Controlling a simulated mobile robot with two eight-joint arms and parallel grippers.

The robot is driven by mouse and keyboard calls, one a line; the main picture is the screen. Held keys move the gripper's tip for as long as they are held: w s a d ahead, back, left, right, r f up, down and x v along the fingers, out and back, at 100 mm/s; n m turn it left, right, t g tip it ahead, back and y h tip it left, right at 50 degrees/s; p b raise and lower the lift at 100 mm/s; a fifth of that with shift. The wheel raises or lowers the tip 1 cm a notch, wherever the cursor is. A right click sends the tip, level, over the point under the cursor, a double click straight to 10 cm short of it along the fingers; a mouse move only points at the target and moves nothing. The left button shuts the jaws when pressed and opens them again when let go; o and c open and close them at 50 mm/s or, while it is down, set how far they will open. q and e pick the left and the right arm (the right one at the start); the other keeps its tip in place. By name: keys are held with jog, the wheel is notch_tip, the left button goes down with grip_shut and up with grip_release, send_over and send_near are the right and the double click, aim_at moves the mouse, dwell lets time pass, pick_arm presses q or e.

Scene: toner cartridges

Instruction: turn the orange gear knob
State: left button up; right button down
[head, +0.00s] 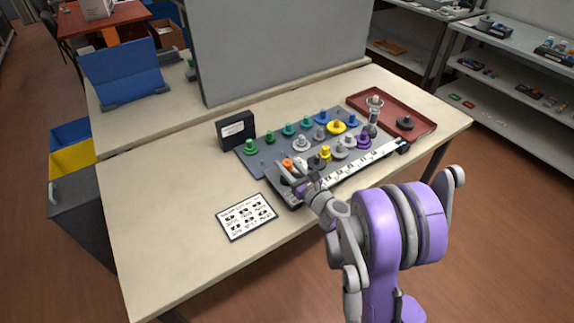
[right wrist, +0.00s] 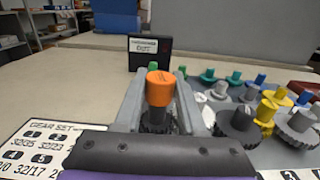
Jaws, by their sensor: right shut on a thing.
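The orange gear knob (head: 287,163) stands upright at the front left corner of the gear board on the table. In the right wrist view the orange knob (right wrist: 160,90) is in the middle, above a dark gear base, between the two grey fingers. My right gripper (head: 289,174) reaches in from the lower right and is shut on the orange knob. In the right wrist view the fingers (right wrist: 157,112) flank the knob on both sides; their contact points are partly hidden. My left gripper is not in view.
Several coloured gear knobs stand close by on the grey board (head: 262,157), with a yellow one (head: 325,153) near my gripper. A black sign box (head: 236,129) stands behind. A printed card (head: 246,217) lies at front left. A red tray (head: 421,123) is at right.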

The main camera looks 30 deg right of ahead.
jog(key=n+y+b, duration=0.1)
jog(key=n+y, duration=0.1)
jog(key=y, duration=0.1)
jog(key=shift+d+f+g+y, duration=0.1)
jog(key=shift+g+y, duration=0.2)
jog(key=shift+g, duration=0.1)
jog(key=shift+n+g+y+b, duration=0.8)
jog(key=shift+n+g+y, duration=0.3)
jog(key=shift+n+y, duration=0.95)
jog(key=shift+m+y, duration=0.25)
jog(key=c, duration=0.5)
grip_release()
jog(key=b+v, duration=0.1)
jog(key=v, duration=0.9)
jog(key=shift+s, duration=0.4)
